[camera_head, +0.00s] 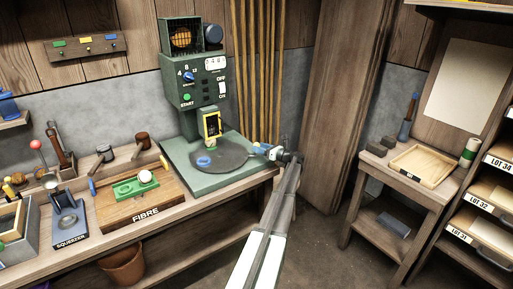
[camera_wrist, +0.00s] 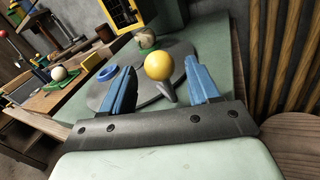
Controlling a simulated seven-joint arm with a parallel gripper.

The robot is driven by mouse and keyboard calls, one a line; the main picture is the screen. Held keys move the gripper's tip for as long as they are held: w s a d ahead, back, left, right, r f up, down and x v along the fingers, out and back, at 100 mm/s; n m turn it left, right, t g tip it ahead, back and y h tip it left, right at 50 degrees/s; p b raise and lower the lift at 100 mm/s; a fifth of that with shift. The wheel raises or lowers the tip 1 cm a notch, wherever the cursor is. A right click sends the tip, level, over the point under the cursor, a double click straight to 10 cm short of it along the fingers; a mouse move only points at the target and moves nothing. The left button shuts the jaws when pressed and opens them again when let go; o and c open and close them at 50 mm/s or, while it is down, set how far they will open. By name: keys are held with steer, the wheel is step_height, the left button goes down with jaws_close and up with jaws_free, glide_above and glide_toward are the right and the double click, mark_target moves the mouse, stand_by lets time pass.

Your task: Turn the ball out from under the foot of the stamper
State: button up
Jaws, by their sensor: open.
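The green stamper (camera_head: 195,95) stands at the back of the bench, with a yellow-framed foot (camera_head: 212,124) over a round grey turntable (camera_head: 226,162). In the wrist view, an olive-and-pale ball (camera_wrist: 147,38) sits at the turntable's far side, near the yellow frame (camera_wrist: 122,14). A yellow knob (camera_wrist: 158,66) on a short grey arm stands at the turntable's near edge. My gripper (camera_wrist: 163,88) is open, its blue fingers on either side of the knob; I cannot tell whether they touch it. My gripper (camera_head: 258,150) hides the knob in the head view.
A blue ring (camera_head: 203,161) lies on the turntable. A white ball (camera_head: 145,176) rests on a green block on the FIBRE board (camera_head: 148,209) to the left. Wooden poles (camera_head: 262,70) stand behind the stamper's right side. A side table holds a tray (camera_head: 426,165).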

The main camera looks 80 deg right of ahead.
steer(key=shift+x, duration=1.45)
steer(key=shift+c, duration=0.2)
jaws_close()
